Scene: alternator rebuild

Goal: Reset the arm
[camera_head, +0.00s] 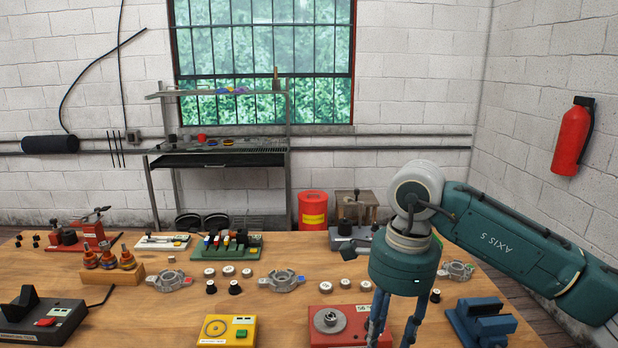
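My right arm comes in from the right, and its green wrist hangs over the right part of the wooden table (270,320). My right gripper (391,335) points down, with its two dark blue fingers apart and nothing visible between them. The fingertips reach the lower picture edge, so their ends are not clear. The fingers pass in front of a red block (325,338) with a round metal part on it. My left arm and gripper are not in view.
A blue vise (480,322) stands right of my gripper. Metal alternator housings (283,280) and small round parts lie left of it. A yellow box (228,330), black device (40,318) and red fixture (85,236) stand further left. A fire extinguisher (572,138) hangs on the wall.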

